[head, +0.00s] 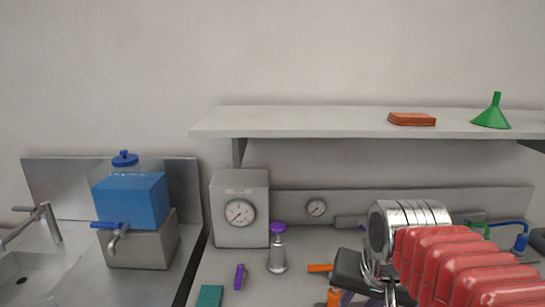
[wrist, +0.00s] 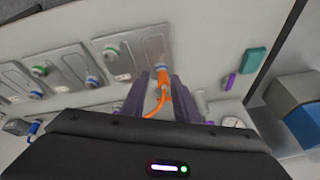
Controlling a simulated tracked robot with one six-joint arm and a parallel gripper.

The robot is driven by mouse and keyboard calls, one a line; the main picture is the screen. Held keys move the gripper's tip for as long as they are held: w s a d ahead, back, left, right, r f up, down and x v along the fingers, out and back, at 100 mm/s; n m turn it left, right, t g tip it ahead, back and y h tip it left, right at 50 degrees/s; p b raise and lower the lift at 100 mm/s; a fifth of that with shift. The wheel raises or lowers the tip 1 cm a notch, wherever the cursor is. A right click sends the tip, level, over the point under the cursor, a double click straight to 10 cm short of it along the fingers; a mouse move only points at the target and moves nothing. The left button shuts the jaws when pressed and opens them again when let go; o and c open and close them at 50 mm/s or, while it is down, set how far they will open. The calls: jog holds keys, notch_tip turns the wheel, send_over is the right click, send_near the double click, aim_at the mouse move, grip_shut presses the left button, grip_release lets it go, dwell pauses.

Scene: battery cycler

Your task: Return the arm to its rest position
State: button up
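My gripper (wrist: 160,92) shows in the wrist view as two dark purple fingers standing apart, with a gap between them. An orange plug with an orange cable (wrist: 163,88) shows in that gap, at a grey panel beyond; the fingers do not appear to touch it. In the head view my arm comes in from the lower right with red ribbed sleeves and a silver joint, and its dark gripper body is near the bottom edge. The fingertips are mostly cut off there. Orange parts (head: 320,268) show beside the gripper.
The bench holds a grey gauge box (head: 239,208), a purple-topped dispenser (head: 278,248), a purple object (head: 239,277) and a teal block (head: 209,296). A shelf (head: 300,121) runs above. A blue tank (head: 131,200) stands left by the sink. Several panels (wrist: 82,65) show in the wrist view.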

jog(key=s+f+n+t, duration=0.1)
jog(key=s+f+n, duration=0.2)
jog(key=s, duration=0.5)
jog(key=shift+f+n, duration=0.4)
jog(key=shift+f, duration=0.2)
jog(key=shift+s+d, duration=0.1)
dwell(0.7)
